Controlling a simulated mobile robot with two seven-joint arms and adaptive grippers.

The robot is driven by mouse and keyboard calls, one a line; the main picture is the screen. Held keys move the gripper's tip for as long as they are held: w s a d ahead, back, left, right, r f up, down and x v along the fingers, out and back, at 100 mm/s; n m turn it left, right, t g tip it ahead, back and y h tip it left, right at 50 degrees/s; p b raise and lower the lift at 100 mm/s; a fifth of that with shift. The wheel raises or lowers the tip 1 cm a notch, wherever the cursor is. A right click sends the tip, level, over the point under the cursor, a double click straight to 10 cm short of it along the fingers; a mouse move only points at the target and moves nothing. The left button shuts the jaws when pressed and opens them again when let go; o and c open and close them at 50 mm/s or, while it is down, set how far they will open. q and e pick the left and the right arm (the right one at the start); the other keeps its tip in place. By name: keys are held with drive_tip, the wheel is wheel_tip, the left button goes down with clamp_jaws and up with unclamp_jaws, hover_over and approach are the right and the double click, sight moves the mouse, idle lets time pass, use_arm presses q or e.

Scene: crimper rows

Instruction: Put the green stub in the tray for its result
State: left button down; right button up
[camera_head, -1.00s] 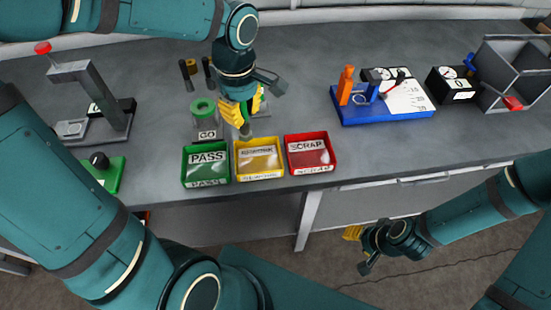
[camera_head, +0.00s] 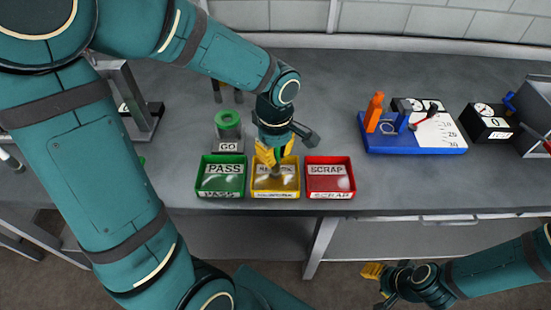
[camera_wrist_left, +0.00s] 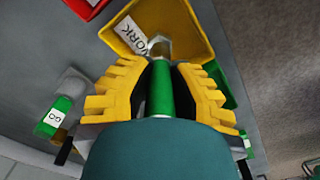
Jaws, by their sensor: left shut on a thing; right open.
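My left gripper (camera_head: 275,153) is shut on the green stub (camera_wrist_left: 160,90), which points down with its metal tip foremost. The tip is over the yellow tray (camera_head: 262,195), whose label is partly covered; the wrist view shows "WORK" on it (camera_wrist_left: 185,20). I cannot tell whether the tip touches the tray floor. The green PASS tray (camera_head: 221,194) stands to the left and the red SCRAP tray (camera_head: 330,192) to the right. My right gripper (camera_head: 373,272) is open and empty, in front of the bench and low.
A GO gauge with a green ring (camera_head: 228,120) stands behind the PASS tray. A blue fixture (camera_head: 415,145) with an orange post is to the right. A black dial box (camera_head: 487,122) and grey bin (camera_head: 535,105) are further right. Bench between the SCRAP tray and front right is clear.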

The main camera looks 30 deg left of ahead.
use_arm(q)
drive_tip(key=shift+w+f, duration=0.1)
drive_tip(key=shift+f, duration=0.75)
drive_tip(key=shift+f+b, duration=0.2)
drive_tip(key=shift+b, duration=0.15)
drive_tip(key=c, duration=0.9)
unclamp_jaws()
drive_tip(key=shift+c, duration=0.2)
drive_tip(key=shift+r, duration=0.1)
